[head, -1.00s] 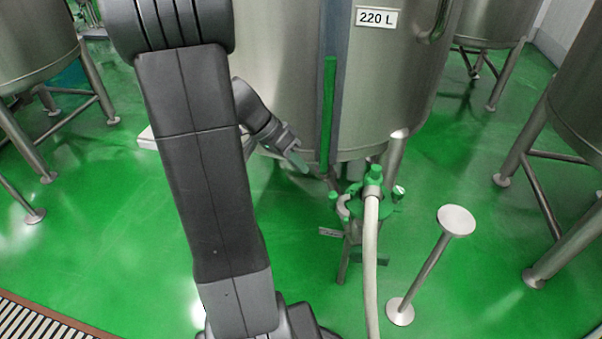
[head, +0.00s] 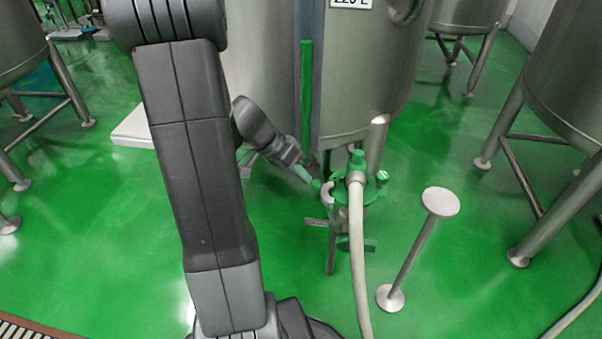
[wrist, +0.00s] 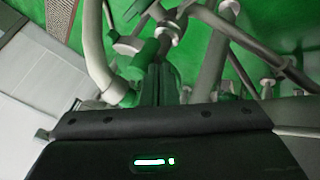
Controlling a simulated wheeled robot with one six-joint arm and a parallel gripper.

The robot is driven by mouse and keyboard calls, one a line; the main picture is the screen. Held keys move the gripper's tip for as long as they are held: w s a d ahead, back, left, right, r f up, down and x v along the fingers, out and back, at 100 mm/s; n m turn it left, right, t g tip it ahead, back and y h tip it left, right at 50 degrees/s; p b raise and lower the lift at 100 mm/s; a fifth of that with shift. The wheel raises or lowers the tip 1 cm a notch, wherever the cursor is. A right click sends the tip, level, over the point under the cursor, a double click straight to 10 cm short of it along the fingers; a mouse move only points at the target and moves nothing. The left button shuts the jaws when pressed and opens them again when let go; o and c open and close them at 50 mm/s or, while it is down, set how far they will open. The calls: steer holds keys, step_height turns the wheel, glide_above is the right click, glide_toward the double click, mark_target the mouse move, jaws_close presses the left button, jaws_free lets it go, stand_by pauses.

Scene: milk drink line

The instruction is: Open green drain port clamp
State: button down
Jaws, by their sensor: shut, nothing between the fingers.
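The green drain port fittings (head: 374,190) sit low beneath the front of the large steel tank, with a pale hose (head: 357,250) running down from them. I cannot tell for sure which green part is the clamp. My gripper (head: 304,175) is shut and empty, its tip just left of the fittings, close to a small green knob (head: 316,187). I cannot tell whether they touch. In the wrist view, green parts (wrist: 143,55) and a pale curved pipe (wrist: 97,60) lie just ahead of my gripper. The dark wrist body hides the lower half of that view.
The steel tank (head: 262,75) stands behind the fittings, with a green vertical strip (head: 306,95). A round-topped steel post (head: 440,202) stands at the right. Other tanks on legs (head: 575,90) stand to the sides. Green floor is open at left and far right.

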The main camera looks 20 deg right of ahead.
steer(key=s+n+b, duration=0.1)
steer(key=b, duration=0.2)
steer(key=shift+s+t, duration=0.3)
steer(key=shift+s, duration=0.1)
steer(key=shift+r, duration=0.1)
